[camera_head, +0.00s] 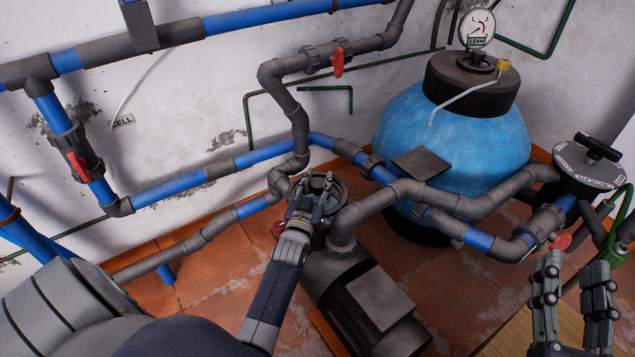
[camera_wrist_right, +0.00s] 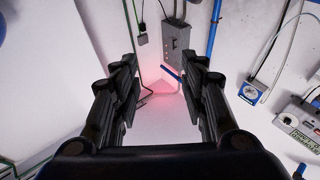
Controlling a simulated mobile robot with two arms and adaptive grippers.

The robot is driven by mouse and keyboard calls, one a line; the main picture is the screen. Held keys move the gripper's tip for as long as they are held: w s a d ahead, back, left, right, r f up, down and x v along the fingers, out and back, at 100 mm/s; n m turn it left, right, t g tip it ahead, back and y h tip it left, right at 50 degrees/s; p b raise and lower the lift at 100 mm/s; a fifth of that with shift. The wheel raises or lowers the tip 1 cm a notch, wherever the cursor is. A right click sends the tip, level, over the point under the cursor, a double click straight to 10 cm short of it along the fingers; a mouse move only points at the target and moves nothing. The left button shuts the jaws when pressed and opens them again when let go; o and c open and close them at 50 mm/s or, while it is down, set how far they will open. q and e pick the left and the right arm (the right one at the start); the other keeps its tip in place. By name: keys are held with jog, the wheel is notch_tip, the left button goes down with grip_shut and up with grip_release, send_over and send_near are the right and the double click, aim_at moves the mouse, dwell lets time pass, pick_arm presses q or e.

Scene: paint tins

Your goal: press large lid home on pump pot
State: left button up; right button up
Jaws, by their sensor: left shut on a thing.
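The pump pot (camera_head: 343,193) shows as a dark round rim on top of the grey pump, in the middle of the head view. My left gripper (camera_head: 316,183) is over this rim, shut on what appears to be the large lid. The fingers and wrist hide most of the lid, and I cannot tell how it sits in the pot. My right gripper (camera_head: 573,290) is at the lower right, away from the pot. Its fingers also show in the right wrist view (camera_wrist_right: 161,90), wide apart with nothing between them.
The grey pump motor (camera_head: 372,305) stands on the tiled floor in front of the pot. Grey and blue pipes surround the pot. A blue tank (camera_head: 445,140) stands behind right. A black-topped filter (camera_head: 588,165) and a wooden surface (camera_head: 525,332) are at the right.

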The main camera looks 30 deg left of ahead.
aim_at(317, 198)
pick_arm(q)
jog(key=shift+f, duration=0.45)
jog(key=shift+f+b, duration=0.35)
jog(key=shift+b, duration=0.2)
jog(key=shift+f+b, duration=0.45)
jog(key=shift+f, duration=0.25)
pick_arm(e)
jog(key=s+r+t+y, duration=0.2)
jog(key=s+r+t, duration=0.3)
jog(key=r, duration=0.3)
jog(key=shift+s+d+r+t, duration=0.2)
jog(key=shift+s+t, duration=0.05)
jog(key=shift+t, duration=0.05)
pick_arm(q)
jog(key=shift+f, duration=1.2)
jog(key=o, duration=1)
jog(key=shift+f, duration=0.1)
